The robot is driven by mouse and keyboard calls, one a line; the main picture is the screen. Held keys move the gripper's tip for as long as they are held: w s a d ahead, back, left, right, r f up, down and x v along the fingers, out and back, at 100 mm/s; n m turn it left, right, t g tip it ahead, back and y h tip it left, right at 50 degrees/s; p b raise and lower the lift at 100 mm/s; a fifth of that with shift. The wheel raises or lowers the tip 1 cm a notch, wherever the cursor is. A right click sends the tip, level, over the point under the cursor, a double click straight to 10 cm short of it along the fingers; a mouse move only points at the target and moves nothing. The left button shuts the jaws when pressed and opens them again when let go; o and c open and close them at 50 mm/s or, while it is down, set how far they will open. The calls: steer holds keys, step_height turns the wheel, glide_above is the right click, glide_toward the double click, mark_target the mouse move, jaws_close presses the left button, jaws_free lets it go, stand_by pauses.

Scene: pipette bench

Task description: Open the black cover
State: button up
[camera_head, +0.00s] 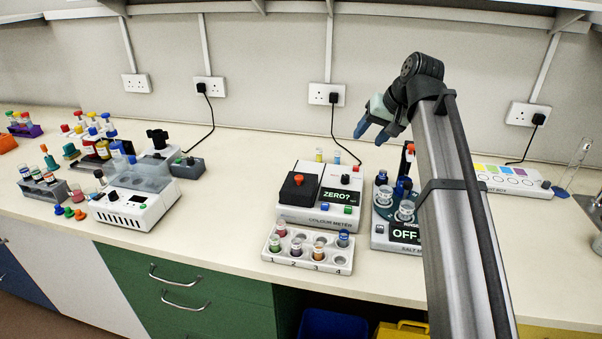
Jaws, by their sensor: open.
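The black cover (290,197) lies shut on the left part of the white colour meter (322,216). It has an orange-red knob (298,179) on top. The meter's display (338,196) reads "ZERO?". My gripper (371,132) is open and empty, with blue fingertips. In the picture it is up and to the right of the cover, in front of the wall and apart from the meter. What lies under the cover is hidden.
A white rack (268,254) with several vials stands in front of the meter. A salt meter (379,240) reading "OFF" stands to its right, partly behind my arm. A white water-bath-like device (150,206) stands left. Bench between them is clear.

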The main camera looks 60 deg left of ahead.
mark_target(299, 177)
steer(key=s+a+n+h, duration=0.1)
steer(key=s+a+n, duration=0.25)
steer(key=s, duration=0.35)
steer(key=s+a+n+h, duration=0.1)
steer(key=s+a+n, duration=0.25)
steer(key=s, duration=0.25)
steer(key=shift+t, duration=0.3)
steer(key=x, duration=1.4)
steer(key=shift+s+d+f, duration=0.1)
steer(key=shift+s+d, duration=0.05)
steer(key=shift+d, duration=0.15)
steer(key=shift+c, duration=0.2)
jaws_close()
